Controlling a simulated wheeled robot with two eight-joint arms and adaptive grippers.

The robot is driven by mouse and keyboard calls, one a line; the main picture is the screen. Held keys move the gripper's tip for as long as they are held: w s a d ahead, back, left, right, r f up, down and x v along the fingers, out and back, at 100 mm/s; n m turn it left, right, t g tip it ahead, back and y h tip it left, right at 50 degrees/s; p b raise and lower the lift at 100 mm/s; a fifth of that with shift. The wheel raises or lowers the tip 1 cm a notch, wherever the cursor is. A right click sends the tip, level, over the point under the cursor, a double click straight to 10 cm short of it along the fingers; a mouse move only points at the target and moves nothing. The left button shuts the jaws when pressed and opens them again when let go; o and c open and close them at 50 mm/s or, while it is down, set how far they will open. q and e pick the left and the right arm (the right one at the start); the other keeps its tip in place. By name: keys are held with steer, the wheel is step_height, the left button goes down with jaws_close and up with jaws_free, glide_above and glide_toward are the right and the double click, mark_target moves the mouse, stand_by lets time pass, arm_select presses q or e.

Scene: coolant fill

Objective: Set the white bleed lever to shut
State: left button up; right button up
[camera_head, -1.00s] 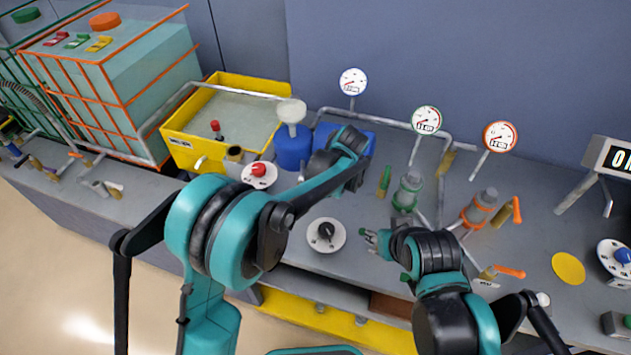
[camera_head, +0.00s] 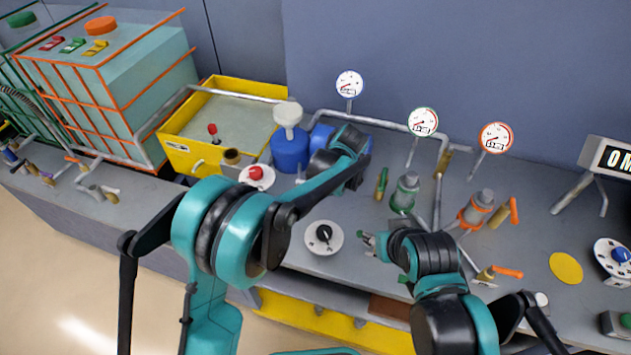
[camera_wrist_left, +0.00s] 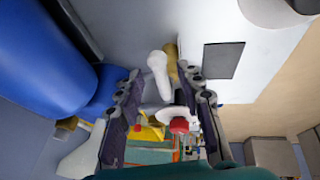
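The white lever (camera_wrist_left: 157,75) shows in the left wrist view, with a brass body (camera_wrist_left: 171,62) beside it. My left gripper (camera_wrist_left: 159,85) is open there, one dark finger on each side of the lever; I cannot tell whether either touches it. In the head view my left wrist (camera_head: 343,152) is over the bench beside the blue drum (camera_head: 290,150); its fingers and the white lever are hidden behind my arm. My right gripper (camera_head: 367,241) is low over the bench, right of the black-knob dial (camera_head: 324,237); its finger gap is unclear.
A yellow tank (camera_head: 180,155) and a red-knob dial (camera_head: 257,176) stand left of my left wrist. Green (camera_head: 404,192) and orange (camera_head: 477,207) valve fittings stand beyond my right gripper. Pipes and gauges line the back.

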arm_select(q)
steer(key=shift+r, duration=0.15)
steer(key=v, duration=1.1)
steer(key=shift+s+r, duration=0.2)
steer(key=shift+r, duration=0.1)
steer(key=shift+d, duration=0.1)
steer(key=s+a+r+m+h, duration=0.1)
steer(key=s+a+r+m, duration=0.2)
steer(key=a, duration=0.5)
steer(key=s+a+r+m+h, duration=0.1)
steer(key=s+a+m, duration=0.35)
steer(key=a, duration=0.35)
steer(key=s+a+f+m+t, duration=0.1)
steer(key=s+a+f+m, duration=0.1)
steer(key=s+a, duration=0.3)
steer(key=s+a+f+m+t+h, duration=0.1)
steer(key=s+a+m, duration=0.3)
steer(key=s, duration=0.5)
steer(key=shift+a+f+m+t, duration=0.35)
steer(key=shift+a+f+t, duration=0.45)
steer(key=shift+f, duration=0.05)
